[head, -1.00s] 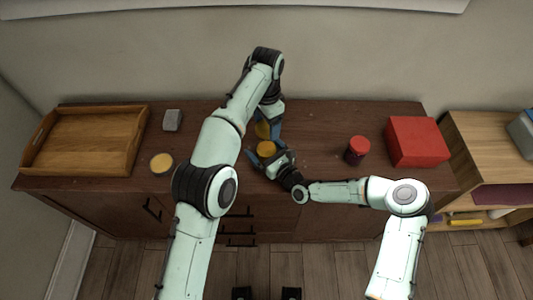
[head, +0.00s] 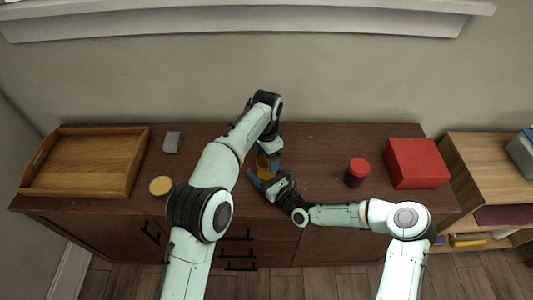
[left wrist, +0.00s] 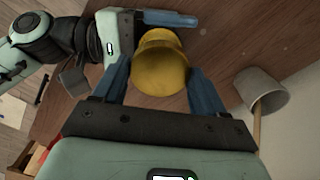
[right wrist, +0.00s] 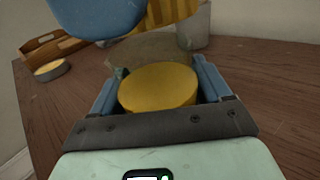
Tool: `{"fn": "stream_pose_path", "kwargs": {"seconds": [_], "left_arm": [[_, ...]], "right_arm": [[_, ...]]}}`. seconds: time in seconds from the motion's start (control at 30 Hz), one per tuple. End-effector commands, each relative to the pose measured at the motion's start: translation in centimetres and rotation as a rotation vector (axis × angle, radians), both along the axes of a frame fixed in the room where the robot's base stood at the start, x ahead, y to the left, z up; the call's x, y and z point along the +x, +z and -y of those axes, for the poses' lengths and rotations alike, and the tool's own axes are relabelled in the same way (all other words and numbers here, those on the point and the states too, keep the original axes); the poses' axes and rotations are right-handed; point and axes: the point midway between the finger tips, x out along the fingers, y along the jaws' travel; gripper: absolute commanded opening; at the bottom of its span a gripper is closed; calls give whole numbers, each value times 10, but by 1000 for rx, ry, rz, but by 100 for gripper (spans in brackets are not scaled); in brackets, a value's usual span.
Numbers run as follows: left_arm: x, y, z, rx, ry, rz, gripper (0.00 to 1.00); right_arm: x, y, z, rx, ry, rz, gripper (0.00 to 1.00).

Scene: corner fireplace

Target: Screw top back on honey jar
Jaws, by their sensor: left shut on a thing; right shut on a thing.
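The honey jar (right wrist: 158,90) is between my right gripper's blue fingers in the right wrist view, amber honey showing through it. My right gripper (head: 265,178) is shut on it over the front middle of the cabinet top. My left gripper (head: 268,152) comes from behind and above, shut on the ribbed yellow top (right wrist: 172,14). The top also shows between its fingers in the left wrist view (left wrist: 160,72). In the right wrist view the top is above and beyond the jar, apart from it. In the head view jar and top overlap, and my grippers partly hide them.
A red-lidded jar (head: 357,173) and red box (head: 417,163) stand right.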

Motion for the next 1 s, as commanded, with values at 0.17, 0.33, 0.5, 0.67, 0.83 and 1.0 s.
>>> {"fn": "stream_pose_path", "kwargs": {"seconds": [0.17, 0.33, 0.5, 0.67, 0.83, 1.0], "left_arm": [[0, 0, 0, -1, 0, 1, 44], [0, 0, 0, -1, 0, 1, 44], [0, -1, 0, -1, 0, 1, 44], [0, -9, 0, 0, 0, 0, 44], [0, -17, 0, -1, 0, 1, 44], [0, -17, 0, -1, 0, 2, 44]], "right_arm": [[0, 1, 0, 0, -1, 1, 22], [0, 1, 0, 0, -1, 1, 22], [0, 1, 0, 0, -1, 2, 22], [0, 1, 0, 0, -1, 2, 22], [0, 1, 0, 0, -1, 2, 22], [0, 1, 0, 0, -1, 2, 22]]}}
